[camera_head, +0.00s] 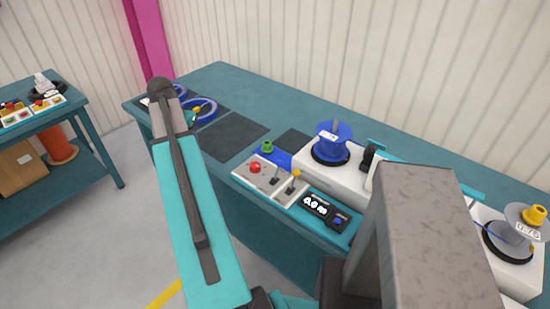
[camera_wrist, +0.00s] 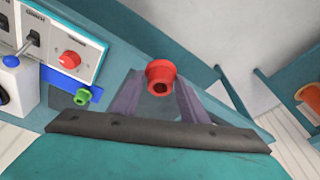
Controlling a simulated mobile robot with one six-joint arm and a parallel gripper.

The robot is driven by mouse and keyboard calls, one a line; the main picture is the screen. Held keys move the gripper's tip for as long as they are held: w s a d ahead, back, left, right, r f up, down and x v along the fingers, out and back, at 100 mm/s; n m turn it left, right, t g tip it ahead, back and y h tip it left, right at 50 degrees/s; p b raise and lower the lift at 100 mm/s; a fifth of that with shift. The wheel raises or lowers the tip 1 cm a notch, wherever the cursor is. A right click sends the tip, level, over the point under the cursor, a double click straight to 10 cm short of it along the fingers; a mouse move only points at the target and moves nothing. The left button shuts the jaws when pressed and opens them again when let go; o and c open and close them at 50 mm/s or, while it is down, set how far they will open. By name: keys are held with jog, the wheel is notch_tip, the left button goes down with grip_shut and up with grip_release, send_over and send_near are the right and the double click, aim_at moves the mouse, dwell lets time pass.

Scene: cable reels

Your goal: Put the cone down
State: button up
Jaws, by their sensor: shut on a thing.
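In the wrist view a red cone (camera_wrist: 160,72), flanged with a dark hole in its end, is between the tips of my gripper (camera_wrist: 160,86). The two grey-purple fingers are shut on it. A grey patch shows behind it over the teal bench; I cannot tell whether the cone touches the bench. In the head view I cannot make out the red cone or my gripper. A green cone (camera_head: 267,147) stands on a blue strip beside the control panel; it also shows in the wrist view (camera_wrist: 82,97).
The teal bench (camera_head: 219,75) carries dark mats (camera_head: 232,135), blue rings (camera_head: 200,108), a control panel (camera_head: 268,177) and a blue reel (camera_head: 332,141) on a white block. A grey reel with a yellow cone (camera_head: 537,214) stands at right. A second table (camera_head: 85,130) is at left.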

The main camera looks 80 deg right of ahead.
jog(key=s+d+m+g, duration=0.1)
jog(key=s+d+m, duration=0.1)
jog(key=s+d, duration=0.45)
jog(key=s+d+m, duration=0.3)
jog(key=s, duration=0.6)
jog(key=m+g+y, duration=0.1)
jog(key=m, duration=0.4)
send_over(288, 161)
jog(key=f, duration=0.2)
jog(key=shift+w+a+r, duration=0.15)
jog(key=shift+w+a, duration=0.15)
jog(key=shift+w, duration=0.15)
jog(key=shift+f+p, duration=1)
jog(key=shift+f, duration=2.15)
jog(key=shift+f, duration=0.1)
jog(key=shift+f+p, duration=0.55)
jog(key=shift+f, duration=1.2)
jog(key=shift+f, duration=0.2)
